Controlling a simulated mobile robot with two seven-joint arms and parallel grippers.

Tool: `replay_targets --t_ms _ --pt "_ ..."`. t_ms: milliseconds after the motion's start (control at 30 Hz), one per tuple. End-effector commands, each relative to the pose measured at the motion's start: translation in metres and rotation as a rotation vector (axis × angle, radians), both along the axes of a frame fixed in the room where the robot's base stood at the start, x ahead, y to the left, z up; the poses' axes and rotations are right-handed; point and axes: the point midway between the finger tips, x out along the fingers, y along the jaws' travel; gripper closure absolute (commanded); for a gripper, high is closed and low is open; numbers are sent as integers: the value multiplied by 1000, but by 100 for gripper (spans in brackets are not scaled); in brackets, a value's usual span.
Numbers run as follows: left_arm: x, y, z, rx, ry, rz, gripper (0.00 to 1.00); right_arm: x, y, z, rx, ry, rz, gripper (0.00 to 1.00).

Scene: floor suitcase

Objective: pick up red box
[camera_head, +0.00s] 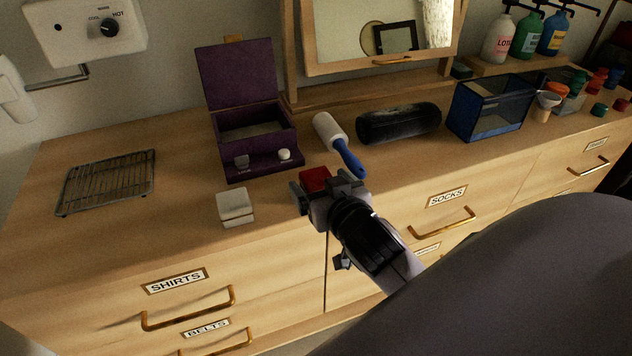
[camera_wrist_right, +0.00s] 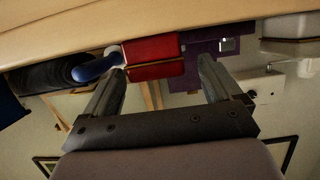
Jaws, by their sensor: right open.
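The small red box (camera_head: 315,178) sits on the dresser top in front of the open purple case, partly hidden by my right gripper in the head view. My right gripper (camera_head: 325,185) is open at the front of the dresser, with its fingers pointing at the box. In the right wrist view, which looks upside down, the red box (camera_wrist_right: 152,58) shows ahead of and between the open fingers (camera_wrist_right: 163,80), closer to the left finger. I cannot tell whether a finger touches it. My left gripper is not in view.
A lint roller (camera_head: 341,144) lies just right of the red box. The purple case (camera_head: 240,76) stands behind it and a small white box (camera_head: 235,207) to its left. A black case (camera_head: 399,123), a blue bin (camera_head: 490,107) and a wire rack (camera_head: 105,181) are farther off.

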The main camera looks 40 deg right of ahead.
Motion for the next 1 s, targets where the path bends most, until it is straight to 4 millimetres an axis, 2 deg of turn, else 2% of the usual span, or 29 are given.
replay_targets --t_ms 300,433,667,700,867,1000 --pt "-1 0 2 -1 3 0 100 36 -12 -10 -2 -1 1 8" --pt "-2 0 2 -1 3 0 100 44 -14 -13 0 0 0 8" --pt "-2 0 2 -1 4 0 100 44 -14 -14 1 1 1 8" --pt "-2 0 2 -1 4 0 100 44 -14 -14 1 1 1 12" --pt "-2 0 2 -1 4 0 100 44 -14 -14 1 1 1 64" --pt "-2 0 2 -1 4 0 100 44 -14 -13 0 0 1 65"
